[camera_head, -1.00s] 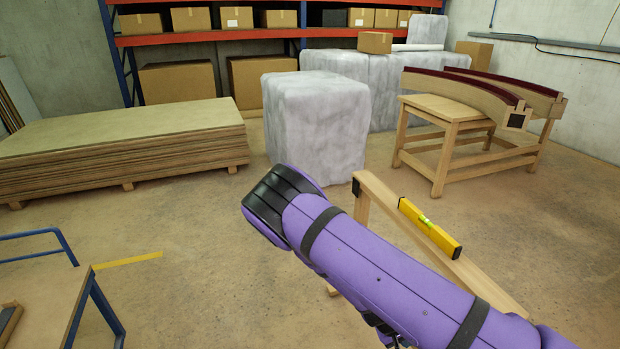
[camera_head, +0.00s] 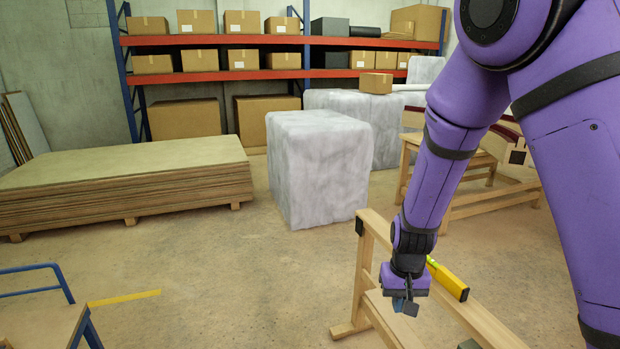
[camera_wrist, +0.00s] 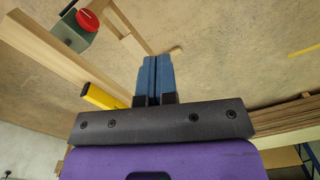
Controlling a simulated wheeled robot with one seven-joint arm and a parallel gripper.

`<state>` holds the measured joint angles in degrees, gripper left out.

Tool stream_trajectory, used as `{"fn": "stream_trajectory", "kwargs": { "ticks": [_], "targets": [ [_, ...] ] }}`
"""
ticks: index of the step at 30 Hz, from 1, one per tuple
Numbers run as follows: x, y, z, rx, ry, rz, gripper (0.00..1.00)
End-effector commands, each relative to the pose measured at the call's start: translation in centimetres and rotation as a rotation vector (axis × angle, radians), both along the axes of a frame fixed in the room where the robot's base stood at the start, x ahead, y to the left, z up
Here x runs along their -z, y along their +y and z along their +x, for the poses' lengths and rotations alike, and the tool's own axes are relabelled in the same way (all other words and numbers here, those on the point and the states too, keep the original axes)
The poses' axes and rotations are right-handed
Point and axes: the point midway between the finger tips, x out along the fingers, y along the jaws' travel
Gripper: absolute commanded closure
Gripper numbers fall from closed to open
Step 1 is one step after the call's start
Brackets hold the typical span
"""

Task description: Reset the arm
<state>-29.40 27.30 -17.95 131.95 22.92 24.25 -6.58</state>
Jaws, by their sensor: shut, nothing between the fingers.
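My purple arm reaches in from the upper right in the head view and bends down at the elbow. My gripper (camera_head: 405,305) hangs at its end, pointing down, in front of the wooden trestle. In the wrist view my gripper (camera_wrist: 153,78) shows its two blue fingers pressed together, with nothing between them. The yellow spirit level (camera_head: 450,280) rests on the trestle beam, just right of my gripper and partly hidden by it. The level also shows in the wrist view (camera_wrist: 103,97).
The wooden trestle (camera_head: 362,265) stands close to my gripper. A wrapped block (camera_head: 318,170), a stack of boards (camera_head: 120,185) and a rack (camera_head: 250,41) stand behind. A grey item with a red knob (camera_wrist: 87,20) is on the beam. Floor at centre left is clear.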

Motion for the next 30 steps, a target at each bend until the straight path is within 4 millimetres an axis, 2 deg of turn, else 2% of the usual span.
{"fn": "stream_trajectory", "kwargs": {
  "ticks": [1,3,10,15,24,30],
  "targets": [
    [-1.9,-0.3,-0.1,0.004,-0.017,0.024,1.0],
    [-4.1,-0.5,-0.4,0.001,-0.032,0.049,1.0],
    [-11.0,-2.0,-2.1,-0.006,-0.094,0.113,1.0],
    [-15.7,-3.4,-4.1,-0.016,-0.146,0.141,1.0],
    [-22.8,-6.0,-8.8,-0.032,-0.251,0.146,1.0],
    [-26.4,-7.7,-12.7,-0.037,-0.324,0.119,1.0]
  ]
}}
